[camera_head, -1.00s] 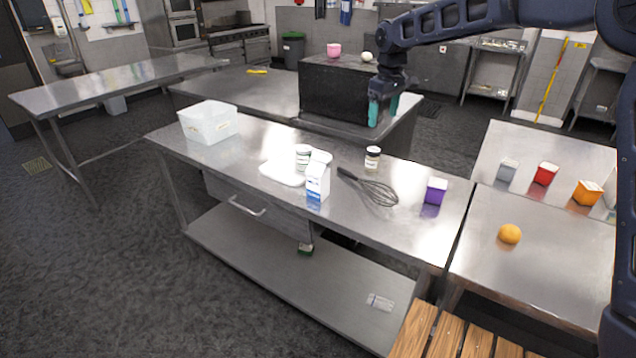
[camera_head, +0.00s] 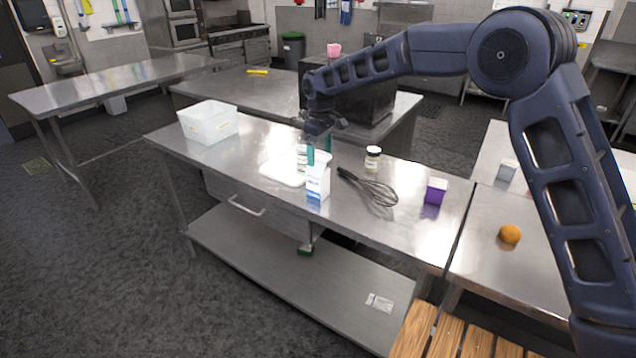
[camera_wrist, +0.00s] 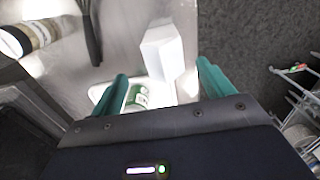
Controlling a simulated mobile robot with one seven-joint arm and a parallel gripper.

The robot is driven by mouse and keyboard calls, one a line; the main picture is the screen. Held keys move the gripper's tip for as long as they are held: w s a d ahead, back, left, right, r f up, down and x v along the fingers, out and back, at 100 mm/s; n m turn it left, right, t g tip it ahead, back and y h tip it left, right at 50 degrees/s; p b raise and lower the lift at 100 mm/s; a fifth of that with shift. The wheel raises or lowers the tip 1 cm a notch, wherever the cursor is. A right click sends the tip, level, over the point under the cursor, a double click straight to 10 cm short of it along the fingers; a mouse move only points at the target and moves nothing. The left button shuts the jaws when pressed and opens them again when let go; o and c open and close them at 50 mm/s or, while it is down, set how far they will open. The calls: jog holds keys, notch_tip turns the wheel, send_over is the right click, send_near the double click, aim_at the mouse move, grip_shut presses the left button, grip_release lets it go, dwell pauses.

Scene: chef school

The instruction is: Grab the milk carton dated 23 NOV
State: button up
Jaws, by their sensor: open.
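A white and blue milk carton (camera_head: 318,183) stands upright on the steel table near its front edge. Its printed date cannot be read. My gripper (camera_head: 319,146) is open above and just behind the carton, fingers pointing down. In the wrist view its two teal fingers (camera_wrist: 162,80) are spread apart, and nothing is clamped between them. A container with a green label (camera_wrist: 137,97) shows beside the left finger.
A white board (camera_head: 283,172) lies by the carton. A clear plastic bin (camera_head: 208,124) is at the left end. The table between bin and board is clear.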

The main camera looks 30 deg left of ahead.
aim_at(318, 166)
jog(key=shift+s+a+f, duration=0.1)
jog(key=shift+s+f, duration=0.05)
jog(key=shift+f, duration=1.3)
jog(key=shift+s+a+f, duration=0.1)
jog(key=shift+f, duration=1.3)
jog(key=shift+c, duration=0.4)
jog(key=c, duration=1.4)
grip_shut()
jog(key=shift+r, duration=0.15)
